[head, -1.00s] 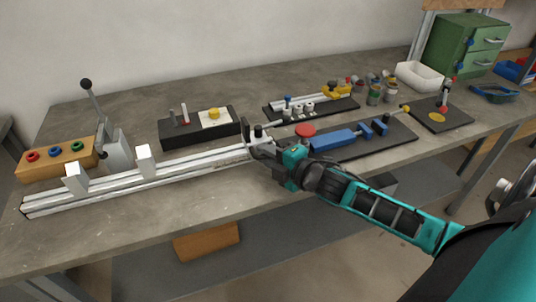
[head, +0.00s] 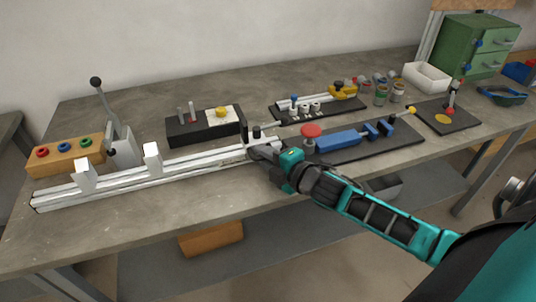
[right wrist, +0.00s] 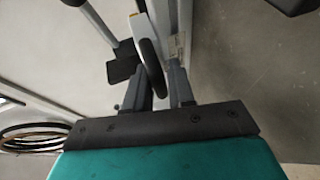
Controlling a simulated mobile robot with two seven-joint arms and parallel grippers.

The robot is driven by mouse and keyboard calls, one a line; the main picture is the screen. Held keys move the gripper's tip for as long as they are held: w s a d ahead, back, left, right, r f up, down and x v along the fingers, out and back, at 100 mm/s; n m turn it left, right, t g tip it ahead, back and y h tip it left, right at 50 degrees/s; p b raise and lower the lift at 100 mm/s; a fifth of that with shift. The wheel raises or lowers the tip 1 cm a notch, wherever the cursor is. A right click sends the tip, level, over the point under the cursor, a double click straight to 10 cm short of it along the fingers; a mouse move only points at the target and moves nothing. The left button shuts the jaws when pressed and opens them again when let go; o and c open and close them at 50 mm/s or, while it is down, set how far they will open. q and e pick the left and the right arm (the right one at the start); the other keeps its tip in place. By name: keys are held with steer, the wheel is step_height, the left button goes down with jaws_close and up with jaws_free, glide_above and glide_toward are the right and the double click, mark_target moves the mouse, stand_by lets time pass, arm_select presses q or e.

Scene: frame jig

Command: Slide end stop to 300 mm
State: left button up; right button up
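The end stop (head: 246,137) is a small metal carriage with a black upright part and a dark knob, near the right end of the long pale rail (head: 200,167). My right gripper (head: 262,152) is at it, on its near side. In the right wrist view my gripper's fingers (right wrist: 162,88) are a little apart with a dark round piece (right wrist: 150,62) of the stop between them; they look closed on it. The contact is partly hidden. Scale marks on the rail are too small to read. My left gripper is out of view.
Two white blocks (head: 152,157) and a lever clamp (head: 117,145) stand at the rail's left part. A blue clamp fixture (head: 340,141) with a red knob is right of my gripper.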

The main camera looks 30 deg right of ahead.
steer(key=shift+o, duration=1.4)
steer(key=v, duration=1.3)
steer(key=shift+p, duration=0.4)
steer(key=s+a+f+m+g, duration=0.2)
steer(key=s+a+f+m, duration=0.1)
steer(key=a+f+m, duration=0.3)
steer(key=s+a+f+m+g, duration=0.2)
steer(key=a+f+m, duration=0.5)
steer(key=f+m, duration=0.2)
steer(key=shift+s+a+m, duration=0.2)
steer(key=shift+s+m, duration=0.2)
steer(key=shift+m, duration=0.4)
steer(key=shift+r, duration=0.1)
